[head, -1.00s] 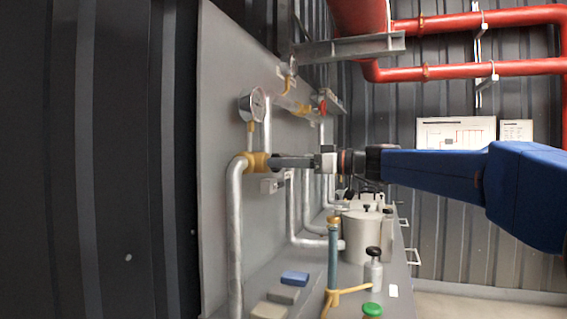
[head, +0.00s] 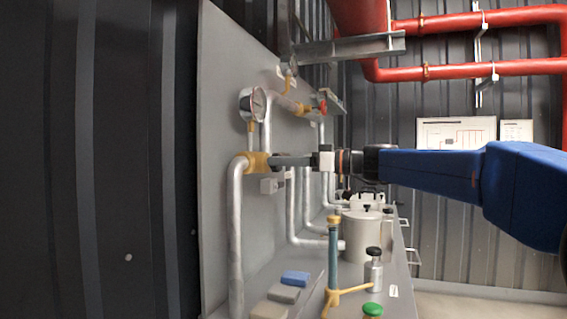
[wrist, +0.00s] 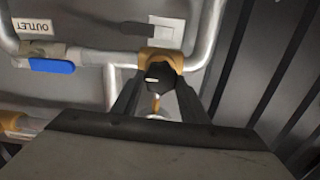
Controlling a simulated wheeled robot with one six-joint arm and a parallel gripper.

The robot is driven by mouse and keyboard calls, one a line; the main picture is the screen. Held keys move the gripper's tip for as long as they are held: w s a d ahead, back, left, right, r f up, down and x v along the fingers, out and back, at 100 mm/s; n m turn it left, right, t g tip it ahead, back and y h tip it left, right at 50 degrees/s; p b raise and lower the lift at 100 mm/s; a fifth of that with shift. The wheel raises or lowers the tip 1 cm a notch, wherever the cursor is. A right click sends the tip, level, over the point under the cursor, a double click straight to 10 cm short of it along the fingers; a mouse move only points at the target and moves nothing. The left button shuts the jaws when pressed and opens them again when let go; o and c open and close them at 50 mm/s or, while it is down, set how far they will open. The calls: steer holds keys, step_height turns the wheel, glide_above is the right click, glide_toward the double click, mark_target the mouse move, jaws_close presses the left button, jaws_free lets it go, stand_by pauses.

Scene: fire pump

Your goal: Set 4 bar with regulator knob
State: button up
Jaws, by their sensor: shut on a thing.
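The regulator is a brass body (head: 257,162) on a grey pipe in the head view; it also shows in the wrist view (wrist: 163,57). Its black knob (wrist: 160,74) faces my gripper. My gripper (wrist: 158,80) is shut on the knob, with one dark finger on each side. In the head view, my gripper (head: 277,161) reaches the regulator from the right and hides the knob. A round pressure gauge (head: 252,104) stands on a brass stem by the regulator. Its face is seen at a slant, and its reading is too small to tell.
A blue valve handle (wrist: 52,65) and an OUTLET label (wrist: 33,26) lie left of the regulator. A red-handled valve (head: 322,107) sits further along the panel. A metal pot (head: 362,235) and small items stand on the bench below. Pipes run close around my gripper.

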steer(key=m, duration=1.8)
steer(key=f+m, duration=0.1)
steer(key=m, duration=0.8)
steer(key=shift+w+d+m, duration=0.1)
steer(key=shift+w+m, duration=0.05)
steer(key=shift+m, duration=0.15)
stand_by(0.3)
steer(key=o, duration=1)
steer(key=shift+o, duration=0.2)
steer(key=shift+d, duration=0.1)
steer(key=v, duration=1.7)
